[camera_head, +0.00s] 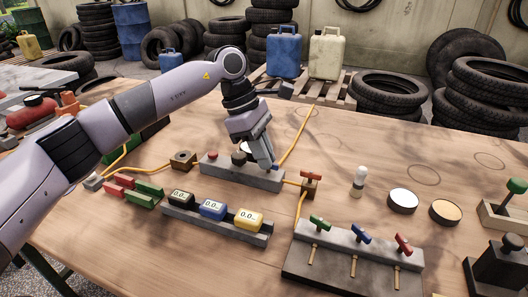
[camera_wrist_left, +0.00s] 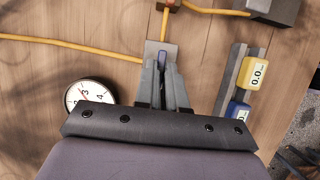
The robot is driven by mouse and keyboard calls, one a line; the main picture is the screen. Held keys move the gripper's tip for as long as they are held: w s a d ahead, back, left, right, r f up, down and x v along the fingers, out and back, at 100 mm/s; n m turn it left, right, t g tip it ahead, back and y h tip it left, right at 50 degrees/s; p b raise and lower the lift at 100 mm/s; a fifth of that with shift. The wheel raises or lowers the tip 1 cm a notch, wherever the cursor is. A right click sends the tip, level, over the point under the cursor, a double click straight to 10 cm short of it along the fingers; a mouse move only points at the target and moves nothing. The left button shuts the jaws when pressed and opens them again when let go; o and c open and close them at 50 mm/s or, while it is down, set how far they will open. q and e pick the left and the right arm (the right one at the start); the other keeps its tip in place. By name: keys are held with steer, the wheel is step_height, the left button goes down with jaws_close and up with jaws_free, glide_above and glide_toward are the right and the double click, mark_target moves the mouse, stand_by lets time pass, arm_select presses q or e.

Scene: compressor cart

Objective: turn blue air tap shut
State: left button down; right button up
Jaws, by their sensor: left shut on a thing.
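A blue air tap (camera_head: 361,234) stands between a green tap (camera_head: 320,223) and a red tap (camera_head: 403,244) on a grey manifold block (camera_head: 300,254) at the front right of the table. My left gripper (camera_head: 271,167) is away from it, farther back and left, low at the right end of a long grey block (camera_head: 225,174). In the left wrist view the left gripper (camera_wrist_left: 163,72) has its fingers closed on a small dark-blue piece (camera_wrist_left: 162,57) at the block; its shape is mostly hidden. My right gripper is not in view.
A white dial gauge (camera_wrist_left: 90,95) sits beside the left fingers. A rack (camera_head: 215,228) with black, blue and yellow readout boxes stands in front of the long block. A small red-handled valve (camera_head: 311,180) is to the right. Yellow hoses cross the table.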

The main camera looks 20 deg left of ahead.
arm_select(q)
steer(key=c, duration=1.2)
jaws_free()
steer(key=v, duration=0.7)
steer(key=shift+r, duration=0.1)
